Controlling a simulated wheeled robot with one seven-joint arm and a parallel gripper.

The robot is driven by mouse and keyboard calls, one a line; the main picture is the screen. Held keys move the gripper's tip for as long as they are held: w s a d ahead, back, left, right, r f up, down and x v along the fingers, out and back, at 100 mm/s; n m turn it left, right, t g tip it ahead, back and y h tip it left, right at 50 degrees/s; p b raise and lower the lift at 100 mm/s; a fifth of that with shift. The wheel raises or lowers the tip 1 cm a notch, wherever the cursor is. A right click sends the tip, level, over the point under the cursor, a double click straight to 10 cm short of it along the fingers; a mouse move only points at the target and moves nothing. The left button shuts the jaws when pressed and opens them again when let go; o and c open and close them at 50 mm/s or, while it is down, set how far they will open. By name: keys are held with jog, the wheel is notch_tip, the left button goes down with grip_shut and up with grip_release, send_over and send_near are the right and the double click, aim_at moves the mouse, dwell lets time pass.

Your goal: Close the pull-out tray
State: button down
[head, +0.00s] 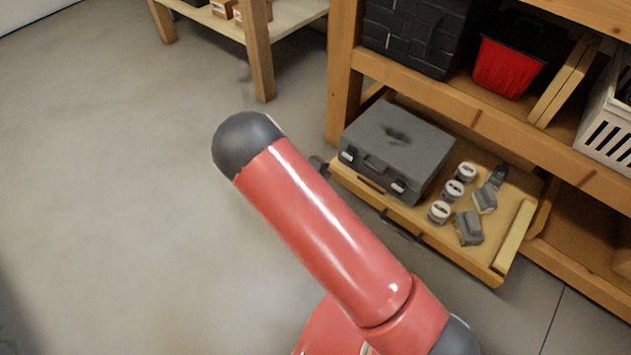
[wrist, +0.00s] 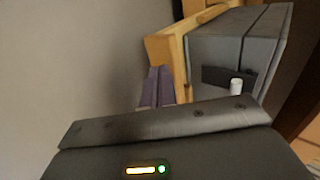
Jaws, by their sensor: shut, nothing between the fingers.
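The pull-out tray (head: 470,263) is a shallow wooden drawer under the workbench. It stands well out from the bench and has a dark handle (head: 402,227) on its front. My gripper shows in the wrist view as two purple-grey fingers (wrist: 156,90) side by side, shut with nothing between them. They are close to the tray's wooden edge (wrist: 168,47); I cannot tell whether they touch it. In the head view my red arm hides most of the gripper, and only a dark bit shows near the tray's left front corner.
A red bin (head: 505,68) and a white basket (head: 608,125) sit on the shelf above. The floor to the left is clear.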

jog(key=shift+w+d, duration=0.3)
jog(key=shift+w, duration=0.15)
jog(key=w+d, duration=0.3)
jog(key=w, duration=0.2)
jog(key=w+d, duration=0.4)
jog(key=w, duration=0.1)
jog(key=w+d, duration=0.4)
jog(key=w, duration=0.1)
jog(key=shift+w+d, duration=0.2)
jog(key=shift+w+d+r, duration=0.15)
jog(key=shift+w, duration=0.2)
jog(key=shift+d, duration=0.1)
